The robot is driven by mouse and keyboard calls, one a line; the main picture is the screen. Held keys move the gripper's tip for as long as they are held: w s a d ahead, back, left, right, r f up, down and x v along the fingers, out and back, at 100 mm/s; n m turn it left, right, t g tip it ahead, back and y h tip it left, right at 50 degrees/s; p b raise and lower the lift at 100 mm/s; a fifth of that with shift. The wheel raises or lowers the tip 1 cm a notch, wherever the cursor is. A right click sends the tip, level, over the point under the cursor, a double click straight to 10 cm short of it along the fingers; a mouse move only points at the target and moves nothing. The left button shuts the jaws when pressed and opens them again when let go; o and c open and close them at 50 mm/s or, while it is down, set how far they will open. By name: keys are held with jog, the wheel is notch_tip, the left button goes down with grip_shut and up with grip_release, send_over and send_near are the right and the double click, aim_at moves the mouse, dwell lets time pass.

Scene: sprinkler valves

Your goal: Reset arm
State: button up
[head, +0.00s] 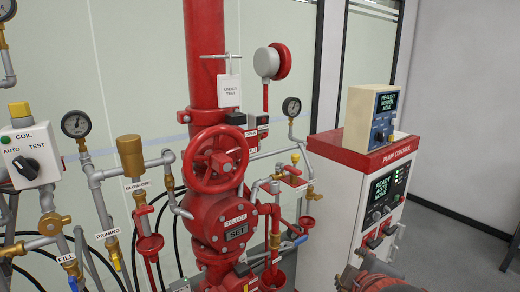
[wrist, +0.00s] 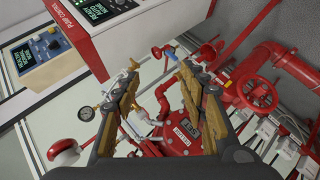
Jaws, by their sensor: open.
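My gripper (wrist: 158,72) shows in the wrist view with its two brown-padded fingers spread apart and nothing between them. It is not seen in the head view, nor is the rest of my arm clearly seen there. Beyond the fingers in the wrist view is the red deluge valve body (wrist: 181,140), partly hidden by the gripper. In the head view the deluge valve (head: 215,215) stands in the middle, with a red handwheel (head: 215,160) and a plate reading SET.
A white and red pump control cabinet (head: 345,205) stands right, with a smaller panel box (head: 372,118) on top. A coil switch box (head: 28,155), gauges (head: 76,124) and thin pipes crowd the left. A red bell (head: 281,61) is behind. Grey floor is open at right.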

jog(key=s+f+m+g+y+p, duration=0.2)
jog(key=s+f+m+g+p, duration=0.2)
jog(key=s+m, duration=0.7)
jog(key=shift+s+a+f+g+p, duration=0.35)
jog(key=shift+s+f+g, duration=0.35)
jog(key=shift+s, duration=0.9)
